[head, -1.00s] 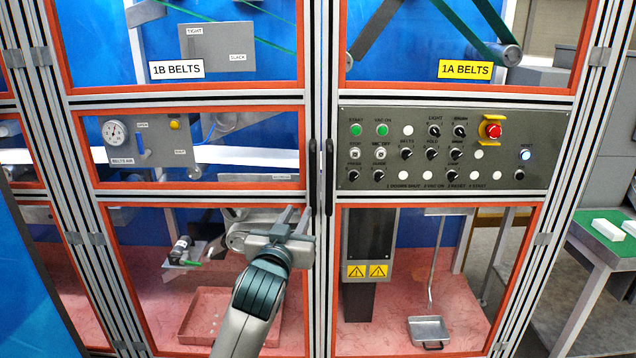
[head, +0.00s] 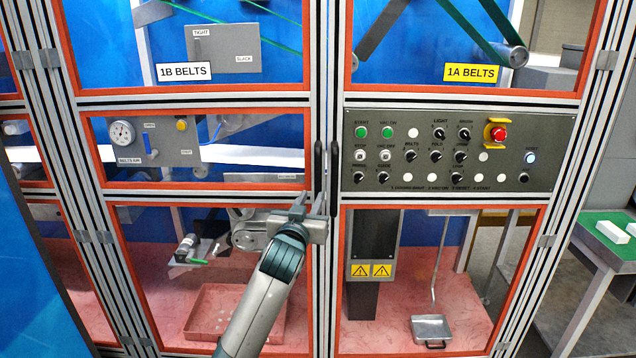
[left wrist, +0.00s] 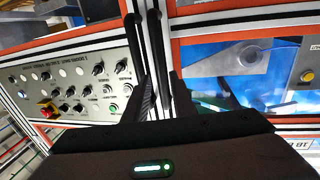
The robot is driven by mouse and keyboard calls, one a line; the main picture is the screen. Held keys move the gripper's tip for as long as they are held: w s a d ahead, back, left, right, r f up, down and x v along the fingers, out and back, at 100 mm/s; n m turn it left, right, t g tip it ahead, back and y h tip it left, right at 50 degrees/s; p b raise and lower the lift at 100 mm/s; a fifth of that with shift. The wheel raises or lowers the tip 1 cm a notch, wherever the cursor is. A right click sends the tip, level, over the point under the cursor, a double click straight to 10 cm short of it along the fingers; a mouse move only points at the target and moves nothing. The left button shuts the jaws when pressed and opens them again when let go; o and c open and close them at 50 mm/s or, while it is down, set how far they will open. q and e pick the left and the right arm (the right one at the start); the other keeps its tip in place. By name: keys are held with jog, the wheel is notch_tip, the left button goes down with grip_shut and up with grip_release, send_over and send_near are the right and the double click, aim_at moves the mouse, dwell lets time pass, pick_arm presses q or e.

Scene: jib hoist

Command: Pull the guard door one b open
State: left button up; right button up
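Guard door one b (head: 210,196) is the orange-framed left door with the white "1B BELTS" label (head: 184,72). It looks shut. Its black upright handle (head: 318,160) is at its right edge, beside the matching handle (head: 334,160) of the 1A door. My left gripper (head: 310,199) is at the lower end of the 1B handle, with its fingers pointing up and apart. In the left wrist view, the 1B handle (left wrist: 157,60) runs down between my open fingers (left wrist: 163,92); I cannot tell whether either finger touches it. My right gripper is not in view.
A control panel (head: 450,150) with buttons and a red emergency stop (head: 497,133) is on the 1A side. Behind the glass are a pink tray (head: 235,312) and a metal pan (head: 431,330). A green-topped table (head: 605,240) stands at the right.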

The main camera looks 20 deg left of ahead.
aim_at(317, 187)
pick_arm(q)
jog(key=shift+w+a+p, duration=0.2)
jog(key=shift+w+p, duration=0.3)
jog(key=shift+w, duration=1.65)
jog(key=shift+w+a+p, duration=0.15)
jog(key=shift+w+p, duration=0.3)
jog(key=shift+w, duration=1.7)
grip_shut()
